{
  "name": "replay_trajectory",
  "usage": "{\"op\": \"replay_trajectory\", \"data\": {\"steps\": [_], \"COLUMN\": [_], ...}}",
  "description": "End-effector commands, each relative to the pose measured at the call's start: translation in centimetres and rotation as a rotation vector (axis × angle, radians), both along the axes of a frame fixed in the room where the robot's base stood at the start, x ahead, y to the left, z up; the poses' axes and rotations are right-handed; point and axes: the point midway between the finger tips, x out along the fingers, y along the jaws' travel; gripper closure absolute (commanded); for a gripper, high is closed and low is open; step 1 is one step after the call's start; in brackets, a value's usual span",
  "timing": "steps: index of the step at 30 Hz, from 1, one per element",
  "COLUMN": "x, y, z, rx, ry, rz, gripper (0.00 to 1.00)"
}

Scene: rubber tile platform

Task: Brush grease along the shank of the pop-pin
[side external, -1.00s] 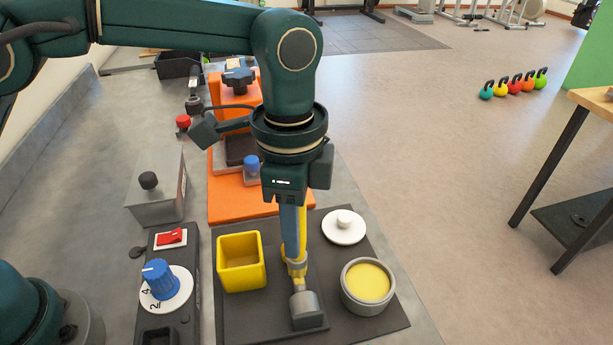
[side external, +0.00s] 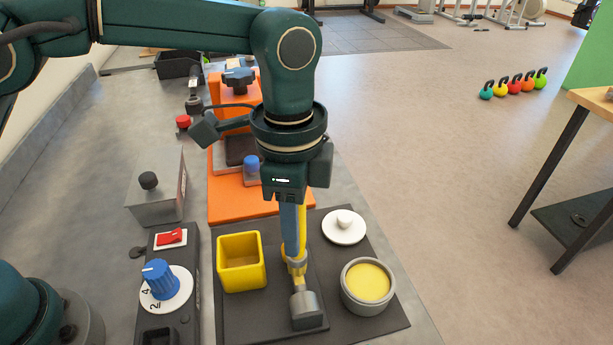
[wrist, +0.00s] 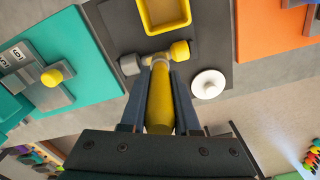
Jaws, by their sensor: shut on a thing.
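My gripper (side external: 292,250) is shut on the yellow handle of the grease brush (wrist: 160,100), which points down. The brush's grey collar and tip end over the pop-pin, at the shank between its yellow knob (wrist: 180,50) and a grey block (wrist: 130,63). The bristles are hidden, so I cannot tell whether they touch the shank. In the side view the grey block (side external: 306,308) stands just in front of the brush tip. The open round tin of yellow grease (side external: 367,282) stands to the right. Its white lid (side external: 343,227) lies behind the tin.
A yellow open box (side external: 241,262) stands left of the brush on the dark mat (side external: 232,318). A control box with a blue knob (side external: 160,279) is further left. An orange fixture (side external: 232,205) lies behind. The wrist view shows a teal panel (wrist: 80,45) at left.

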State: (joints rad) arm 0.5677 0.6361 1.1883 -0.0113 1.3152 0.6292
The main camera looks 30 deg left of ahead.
Motion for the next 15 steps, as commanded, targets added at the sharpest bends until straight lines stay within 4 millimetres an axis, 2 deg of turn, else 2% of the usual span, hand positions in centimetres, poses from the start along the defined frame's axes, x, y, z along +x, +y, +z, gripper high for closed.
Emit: {"op": "replay_trajectory", "data": {"steps": [15], "x": [0.52], "y": [0.49], "z": [0.28], "rx": [0.001], "ry": [-0.001], "rz": [0.0], "gripper": [1.0]}}
